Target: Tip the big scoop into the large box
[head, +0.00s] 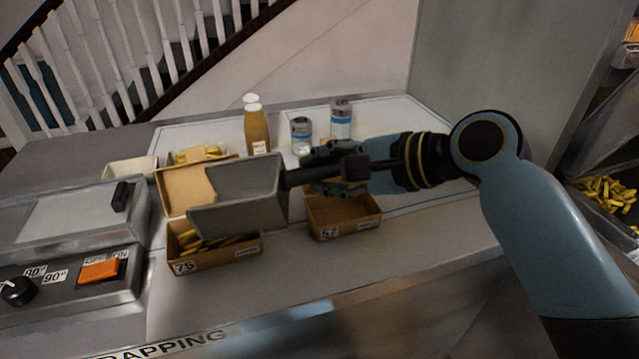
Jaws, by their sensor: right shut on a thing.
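My right gripper (336,167) is shut on the dark handle of the big grey metal scoop (238,208). The scoop is held above the counter, its pan over the cardboard box marked 75 (217,258). The pan looks tilted down toward the left; I cannot tell whether anything is in it. The box marked 75 has an open lid and yellow fries in it, partly hidden by the scoop. A second cardboard box, marked 57 (345,226), stands to its right under my gripper. Its inside looks empty where it shows. My left gripper is not in view.
Brown bottles with white caps (258,130) and two cans (341,121) stand behind. Smaller containers (201,154) stand at the back left, one with fries. A control panel with an orange switch (100,271) is at left. The counter's front right is clear.

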